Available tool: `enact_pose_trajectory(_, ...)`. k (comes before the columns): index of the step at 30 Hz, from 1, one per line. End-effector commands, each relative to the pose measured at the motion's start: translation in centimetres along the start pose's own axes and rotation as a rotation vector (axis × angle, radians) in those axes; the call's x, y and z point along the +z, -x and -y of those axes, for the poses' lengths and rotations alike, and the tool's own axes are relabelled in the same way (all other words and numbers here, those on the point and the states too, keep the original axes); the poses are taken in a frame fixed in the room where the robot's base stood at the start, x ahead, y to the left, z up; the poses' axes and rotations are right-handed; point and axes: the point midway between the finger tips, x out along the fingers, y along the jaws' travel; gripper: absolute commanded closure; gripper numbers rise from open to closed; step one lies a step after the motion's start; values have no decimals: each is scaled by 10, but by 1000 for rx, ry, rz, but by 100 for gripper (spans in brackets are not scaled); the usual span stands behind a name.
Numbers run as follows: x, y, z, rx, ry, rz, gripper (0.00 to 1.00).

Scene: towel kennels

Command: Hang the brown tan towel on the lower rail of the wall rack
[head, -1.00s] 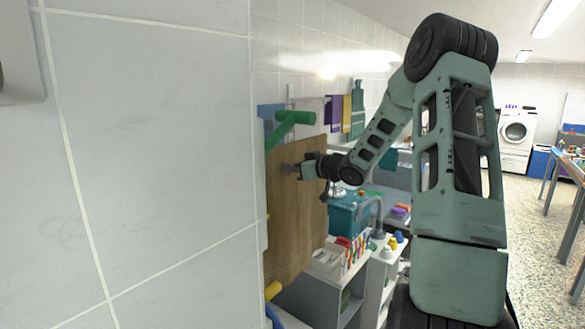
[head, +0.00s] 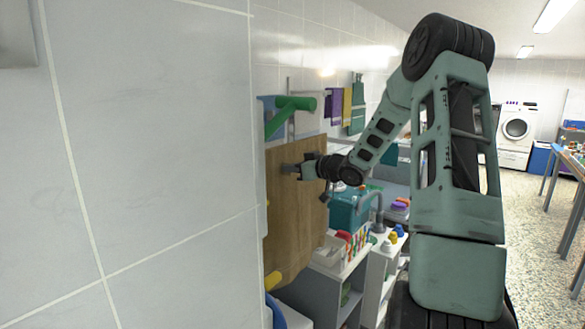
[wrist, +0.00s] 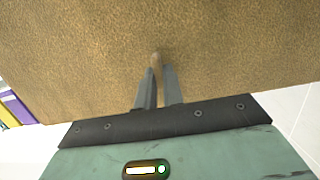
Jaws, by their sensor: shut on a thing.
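My gripper (head: 291,168) is at the towel's upper part in the head view. In the wrist view the towel (wrist: 70,50) fills the upper part, and my gripper (wrist: 157,68) is shut on a small fold of it. A yellow bar end (head: 272,281) shows low beside the towel. The towel hides most of the rack, so I cannot tell whether it rests on a rail.
A white shelf unit (head: 325,285) with colourful bottles and a teal box (head: 348,212) stands just behind the towel. Purple (head: 336,104) and green (head: 358,110) cloths hang farther along the wall. The floor (head: 540,230) at right is open, beside a table (head: 570,163).

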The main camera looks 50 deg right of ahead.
Motion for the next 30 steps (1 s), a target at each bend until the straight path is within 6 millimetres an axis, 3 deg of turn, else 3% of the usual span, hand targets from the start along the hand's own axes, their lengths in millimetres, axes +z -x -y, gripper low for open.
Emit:
enact_pose_trajectory(11,0,0,0,0,0,-2,100)
enact_pose_trajectory(30,28,-8,0,0,0,-2,100)
